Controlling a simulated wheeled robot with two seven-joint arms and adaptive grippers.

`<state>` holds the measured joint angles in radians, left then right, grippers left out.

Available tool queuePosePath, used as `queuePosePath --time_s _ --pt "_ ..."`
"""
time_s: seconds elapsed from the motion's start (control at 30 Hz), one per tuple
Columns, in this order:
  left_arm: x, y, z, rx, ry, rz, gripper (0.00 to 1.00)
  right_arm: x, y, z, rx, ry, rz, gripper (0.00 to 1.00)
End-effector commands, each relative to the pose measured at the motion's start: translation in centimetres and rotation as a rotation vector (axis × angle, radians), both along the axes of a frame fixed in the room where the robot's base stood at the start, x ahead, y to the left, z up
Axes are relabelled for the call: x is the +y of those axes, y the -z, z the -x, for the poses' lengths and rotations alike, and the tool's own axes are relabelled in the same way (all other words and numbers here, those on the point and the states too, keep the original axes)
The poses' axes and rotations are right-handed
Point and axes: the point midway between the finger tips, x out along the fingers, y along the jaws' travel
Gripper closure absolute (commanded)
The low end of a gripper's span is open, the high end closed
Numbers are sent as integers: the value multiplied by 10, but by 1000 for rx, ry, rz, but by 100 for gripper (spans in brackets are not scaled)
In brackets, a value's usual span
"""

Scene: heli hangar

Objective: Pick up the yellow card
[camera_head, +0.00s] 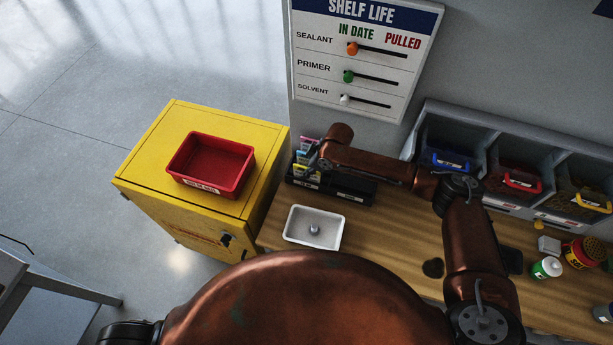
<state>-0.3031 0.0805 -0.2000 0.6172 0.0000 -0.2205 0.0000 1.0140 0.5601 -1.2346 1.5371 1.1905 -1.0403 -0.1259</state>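A black card rack (345,186) stands at the back left of the wooden bench. Several small coloured cards (304,155) stand in its left end, with pink and blue showing. My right arm reaches in from the lower right and bends left across the bench. Its gripper (316,167) is at the left end of the rack, right beside the cards and partly over them. Its fingers are dark and small, so I cannot tell whether they are open or hold a card. My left gripper is out of view.
A red tray (246,179) sits on a yellow cabinet (150,160) left of the bench. A white tray (297,238) lies in front of the rack. Grey bins (478,125) line the back right. Several containers, including a green-and-white one (547,268), stand at the right.

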Motion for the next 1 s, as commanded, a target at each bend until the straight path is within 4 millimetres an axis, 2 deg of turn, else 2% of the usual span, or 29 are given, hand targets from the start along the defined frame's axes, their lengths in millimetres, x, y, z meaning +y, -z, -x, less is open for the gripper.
queuePosePath --time_s 0.1,0.57,0.67,1.0 --pt "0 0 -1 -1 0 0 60 0 0 0 0 1 0 100" --pt "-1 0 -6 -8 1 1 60 0 -4 0 -1 0 -1 100" --pt "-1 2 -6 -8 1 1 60 0 -15 -1 -2 -1 -2 100" --pt "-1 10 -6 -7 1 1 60 0 -79 -1 -3 -1 -2 100"
